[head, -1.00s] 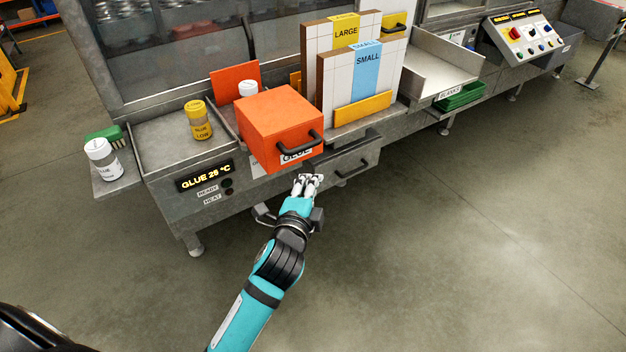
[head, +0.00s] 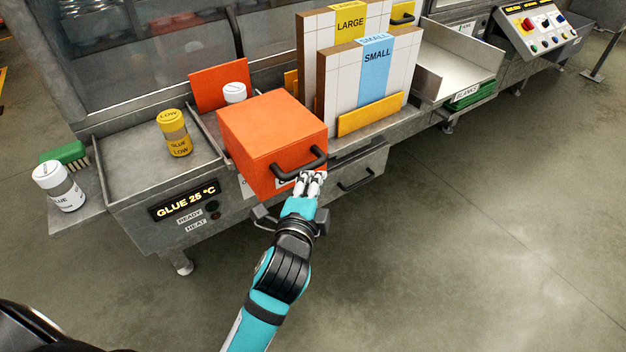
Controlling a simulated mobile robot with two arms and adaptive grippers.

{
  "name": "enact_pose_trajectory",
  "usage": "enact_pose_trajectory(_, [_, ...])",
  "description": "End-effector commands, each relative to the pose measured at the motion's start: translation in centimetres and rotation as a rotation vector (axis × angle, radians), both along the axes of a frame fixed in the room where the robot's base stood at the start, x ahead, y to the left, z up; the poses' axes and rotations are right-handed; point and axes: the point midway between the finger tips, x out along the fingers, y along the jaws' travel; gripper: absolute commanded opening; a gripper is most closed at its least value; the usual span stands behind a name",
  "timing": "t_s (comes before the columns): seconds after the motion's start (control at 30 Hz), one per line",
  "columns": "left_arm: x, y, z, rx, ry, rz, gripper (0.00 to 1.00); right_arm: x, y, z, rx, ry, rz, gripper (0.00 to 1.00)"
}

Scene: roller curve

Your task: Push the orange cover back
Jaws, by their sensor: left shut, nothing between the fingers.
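The orange cover (head: 270,132) is a box with a dark bar handle (head: 300,165) on its front face. It sits at the front of the machine bench and juts over the front edge. My right gripper is not in view.
An upright orange panel (head: 219,86) and a white-capped jar (head: 234,93) stand behind the cover. Boards labelled LARGE and SMALL (head: 376,75) stand right. A drawer with a handle (head: 357,181) is below. The floor in front is clear.

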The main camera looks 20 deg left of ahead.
Motion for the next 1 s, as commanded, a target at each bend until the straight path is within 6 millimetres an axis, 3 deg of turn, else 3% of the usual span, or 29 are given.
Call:
enact_pose_trajectory(0.47, [0.6, 0.7, 0.2, 0.003, 0.0, 0.001, 0.0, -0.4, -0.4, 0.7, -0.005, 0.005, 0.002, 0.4])
enact_pose_trajectory(0.67, [2.9, 3.8, 0.6, 0.008, 0.001, 0.003, 0.0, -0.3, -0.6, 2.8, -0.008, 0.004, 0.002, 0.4])
enact_pose_trajectory(1.0, [8.9, 11.5, 0.4, 0.007, 0.0, 0.004, 0.0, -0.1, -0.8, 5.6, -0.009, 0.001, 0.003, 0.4])
